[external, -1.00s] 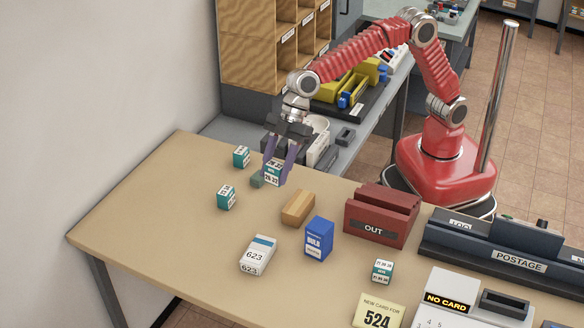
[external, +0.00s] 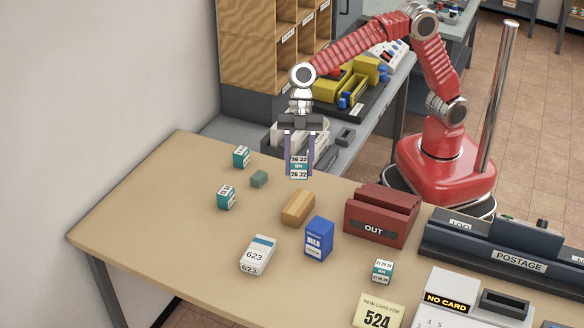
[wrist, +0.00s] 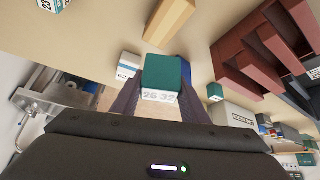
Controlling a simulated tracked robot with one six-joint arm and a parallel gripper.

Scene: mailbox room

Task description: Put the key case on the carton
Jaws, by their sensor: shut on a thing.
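My gripper (external: 299,168) points down and is shut on a teal-and-white case labelled 26 32 (external: 299,169), which looks like the key case. It is held upright near the back edge of the table and appears raised. In the wrist view the case's teal top (wrist: 162,72) sits between the fingers. A tan block (external: 298,208) lies on the table in front of it. A blue box marked BULB (external: 319,239) and a white box marked 623 (external: 257,255) stand further forward. I cannot tell from the pictures which of these is the carton.
The table's left part is clear.

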